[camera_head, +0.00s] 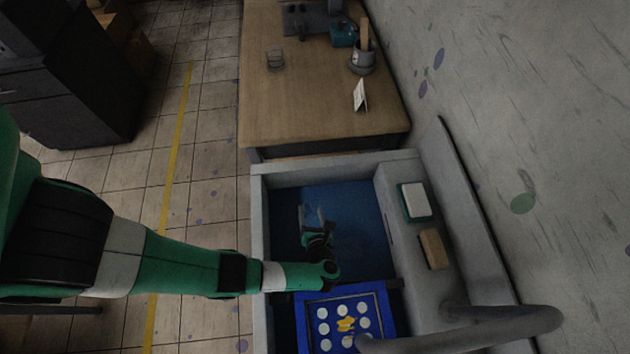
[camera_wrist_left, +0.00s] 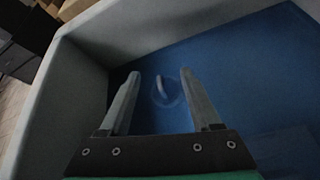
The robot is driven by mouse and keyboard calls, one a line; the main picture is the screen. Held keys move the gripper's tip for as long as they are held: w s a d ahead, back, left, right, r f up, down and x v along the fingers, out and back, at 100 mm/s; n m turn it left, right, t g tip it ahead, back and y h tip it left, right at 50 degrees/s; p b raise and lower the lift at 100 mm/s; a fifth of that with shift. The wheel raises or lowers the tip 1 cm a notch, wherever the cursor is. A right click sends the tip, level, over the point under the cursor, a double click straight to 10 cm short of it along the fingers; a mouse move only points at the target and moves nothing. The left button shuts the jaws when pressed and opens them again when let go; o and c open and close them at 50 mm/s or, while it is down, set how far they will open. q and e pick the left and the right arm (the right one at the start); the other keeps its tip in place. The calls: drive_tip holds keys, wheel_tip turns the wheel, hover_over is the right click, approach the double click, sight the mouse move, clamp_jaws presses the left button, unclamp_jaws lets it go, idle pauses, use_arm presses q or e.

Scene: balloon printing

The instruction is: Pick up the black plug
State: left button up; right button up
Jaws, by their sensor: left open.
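My left gripper (camera_head: 311,214) is open and empty, reaching down into the sink (camera_head: 258,215). In the left wrist view, its two fingers (camera_wrist_left: 160,75) are apart on either side of a small round thing with a pale curved handle (camera_wrist_left: 162,88). This appears to be the plug, lying on the blue sink bottom. It looks bluish and dark, and its black colour cannot be made out. The fingers do not visibly touch it. In the head view I cannot make the plug out near the gripper. My right gripper is not in view.
A blue frame (camera_head: 385,312) with several white discs and a yellow shape sits at the sink's near end. A white-topped green block (camera_head: 414,201) and a brown block (camera_head: 434,249) lie on the right ledge. A grey pipe (camera_head: 460,338) curves over the near right. A wooden table (camera_head: 310,100) stands beyond.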

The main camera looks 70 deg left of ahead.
use_arm(q)
drive_tip(key=f, duration=0.1)
drive_tip(key=s+d+f+b, duration=0.1)
drive_tip(key=f, duration=0.1)
drive_tip(key=shift+s+d+f, duration=0.3)
drive_tip(key=shift+d, duration=0.05)
drive_tip(key=shift+w+a+r, duration=0.1)
drive_tip(key=shift+a, duration=0.05)
drive_tip(key=b+x, duration=0.2)
drive_tip(key=x, duration=0.5)
drive_tip(key=shift+a, duration=0.25)
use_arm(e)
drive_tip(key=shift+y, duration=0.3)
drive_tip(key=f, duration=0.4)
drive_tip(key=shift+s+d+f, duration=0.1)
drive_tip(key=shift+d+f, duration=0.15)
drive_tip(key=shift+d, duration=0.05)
use_arm(q)
drive_tip(key=shift+d, duration=0.1)
clamp_jaws()
